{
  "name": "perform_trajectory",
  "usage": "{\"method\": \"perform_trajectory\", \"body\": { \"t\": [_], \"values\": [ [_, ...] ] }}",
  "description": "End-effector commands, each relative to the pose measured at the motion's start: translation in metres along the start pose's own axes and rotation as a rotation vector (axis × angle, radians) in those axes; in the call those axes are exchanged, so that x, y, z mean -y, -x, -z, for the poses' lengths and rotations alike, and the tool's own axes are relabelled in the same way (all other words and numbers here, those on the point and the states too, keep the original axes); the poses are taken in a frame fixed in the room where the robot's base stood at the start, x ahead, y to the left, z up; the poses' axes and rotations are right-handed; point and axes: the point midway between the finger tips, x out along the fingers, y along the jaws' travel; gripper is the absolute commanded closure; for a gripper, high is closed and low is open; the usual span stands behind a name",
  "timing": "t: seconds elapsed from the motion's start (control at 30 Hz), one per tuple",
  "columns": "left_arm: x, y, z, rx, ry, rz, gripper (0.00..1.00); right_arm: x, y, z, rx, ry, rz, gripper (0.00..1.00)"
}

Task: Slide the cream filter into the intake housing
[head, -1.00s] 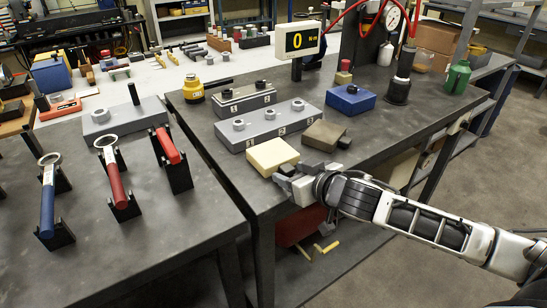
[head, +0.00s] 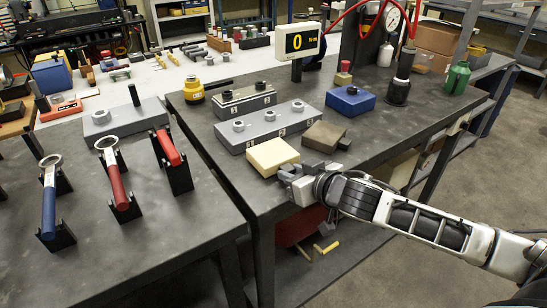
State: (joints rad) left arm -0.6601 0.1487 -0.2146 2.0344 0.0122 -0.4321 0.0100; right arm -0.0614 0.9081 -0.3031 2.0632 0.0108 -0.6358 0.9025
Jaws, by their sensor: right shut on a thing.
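The cream filter (head: 272,155), a flat cream block, lies at the front edge of the middle bench. My right gripper (head: 294,172) is at its front right corner and is shut on it; the fingertips are small and partly hidden by the gripper's body. I cannot pick out the intake housing with certainty. A brown-grey block (head: 323,136) with a small black part at its right end lies just right of the filter, apart from it. My left gripper is not in view.
Behind the filter stands a grey block with round sockets (head: 262,129). A blue box (head: 350,101) and a black gauge stand (head: 397,92) are further right. The left bench (head: 90,255) holds wrenches in black holders. A gap separates the two benches.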

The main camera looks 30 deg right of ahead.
Motion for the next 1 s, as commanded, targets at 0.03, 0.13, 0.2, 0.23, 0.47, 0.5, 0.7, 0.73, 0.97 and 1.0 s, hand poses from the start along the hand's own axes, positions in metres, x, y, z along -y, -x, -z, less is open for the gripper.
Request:
{"method": "perform_trajectory", "body": {
  "t": [0.03, 0.13, 0.2, 0.23, 0.47, 0.5, 0.7, 0.73, 0.97, 1.0],
  "values": [
    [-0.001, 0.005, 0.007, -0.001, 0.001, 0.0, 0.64, 0.0, 0.003, 0.007, -0.002, -0.001, 0.0, 0.98],
    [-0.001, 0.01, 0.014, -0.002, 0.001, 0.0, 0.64, 0.0, 0.006, 0.015, -0.001, -0.002, 0.0, 0.98],
    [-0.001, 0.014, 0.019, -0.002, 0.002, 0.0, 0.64, 0.0, 0.008, 0.02, -0.001, -0.002, 0.0, 0.98],
    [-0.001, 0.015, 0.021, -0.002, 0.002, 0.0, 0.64, 0.0, 0.009, 0.021, -0.001, -0.002, 0.0, 0.98],
    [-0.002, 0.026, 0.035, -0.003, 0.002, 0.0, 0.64, 0.0, 0.016, 0.038, -0.001, 0.0, 0.0, 0.98],
    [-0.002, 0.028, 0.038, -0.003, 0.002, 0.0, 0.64, 0.0, 0.017, 0.041, -0.001, 0.0, 0.0, 0.98],
    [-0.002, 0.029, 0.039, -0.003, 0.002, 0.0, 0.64, 0.0, 0.018, 0.043, -0.001, 0.0, 0.0, 0.98],
    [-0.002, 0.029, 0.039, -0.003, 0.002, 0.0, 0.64, 0.0, 0.017, 0.042, -0.001, 0.0, 0.0, 0.98],
    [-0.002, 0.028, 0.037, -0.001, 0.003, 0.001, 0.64, 0.011, 0.021, 0.039, 0.003, 0.001, 0.005, 0.98],
    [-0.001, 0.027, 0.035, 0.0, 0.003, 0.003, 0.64, 0.021, 0.025, 0.037, 0.005, 0.003, 0.007, 0.98]
  ]
}}
